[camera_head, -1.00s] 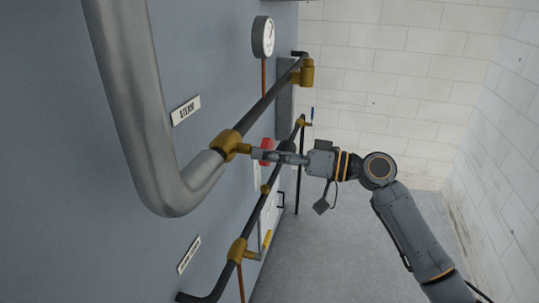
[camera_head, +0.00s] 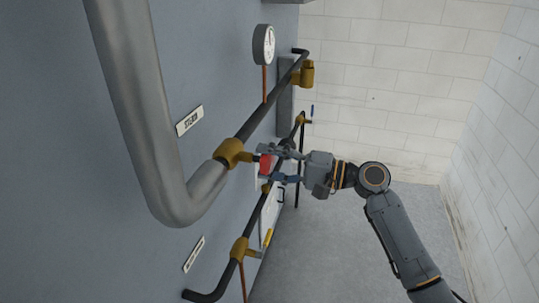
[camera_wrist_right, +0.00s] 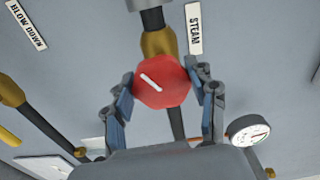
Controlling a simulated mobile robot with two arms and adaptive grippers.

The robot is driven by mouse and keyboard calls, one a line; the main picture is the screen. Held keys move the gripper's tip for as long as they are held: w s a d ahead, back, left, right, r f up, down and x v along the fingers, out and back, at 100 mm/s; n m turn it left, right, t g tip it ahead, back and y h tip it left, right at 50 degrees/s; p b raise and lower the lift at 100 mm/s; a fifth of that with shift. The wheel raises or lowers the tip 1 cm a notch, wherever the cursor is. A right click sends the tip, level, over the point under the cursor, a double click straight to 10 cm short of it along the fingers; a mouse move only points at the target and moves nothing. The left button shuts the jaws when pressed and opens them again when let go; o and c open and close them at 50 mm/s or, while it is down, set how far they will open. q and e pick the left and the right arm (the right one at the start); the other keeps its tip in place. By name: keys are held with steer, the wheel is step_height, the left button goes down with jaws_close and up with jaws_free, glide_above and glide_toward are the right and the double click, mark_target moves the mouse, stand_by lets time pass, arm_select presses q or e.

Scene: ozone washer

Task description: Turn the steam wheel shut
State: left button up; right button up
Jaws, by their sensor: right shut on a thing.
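The steam wheel is a red knob (camera_head: 265,164) on a brass valve (camera_head: 231,152) in a dark pipe beside the STEAM label (camera_head: 189,121). In the right wrist view the red knob (camera_wrist_right: 176,91) faces me, and a white line on it slants down to the right. My right gripper (camera_head: 271,163) is shut on the knob, one finger above it and one below in the head view. In the right wrist view the blue-padded fingers of my right gripper (camera_wrist_right: 164,80) flank the knob left and right. My left gripper is not in view.
A thick grey pipe (camera_head: 140,120) bends down at the left. A gauge (camera_head: 263,45) sits above the dark pipe. A lower pipe carries a brass valve with a yellow handle (camera_head: 267,238). The floor (camera_head: 340,245) to the right is clear.

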steer(key=m+p, duration=0.1)
steer(key=m, duration=0.1)
steer(key=m+p, duration=0.4)
steer(key=shift+r+m, duration=0.3)
steer(key=shift+r, duration=0.1)
steer(key=m+p, duration=0.3)
steer(key=shift+w+m, duration=0.1)
steer(key=shift+m, duration=0.2)
steer(key=shift+m+p, duration=0.85)
steer(key=shift+m, duration=0.05)
steer(key=shift+f+m+p, duration=0.1)
steer(key=shift+m+p, duration=0.25)
steer(key=shift+m, duration=0.65)
steer(key=m, duration=0.2)
steer(key=shift+w+m, duration=0.1)
steer(key=shift+m, duration=0.2)
steer(key=m, duration=0.4)
steer(key=shift+f, duration=0.1)
steer(key=shift+w+d+f+m, duration=0.1)
steer(key=shift+m, duration=1.7)
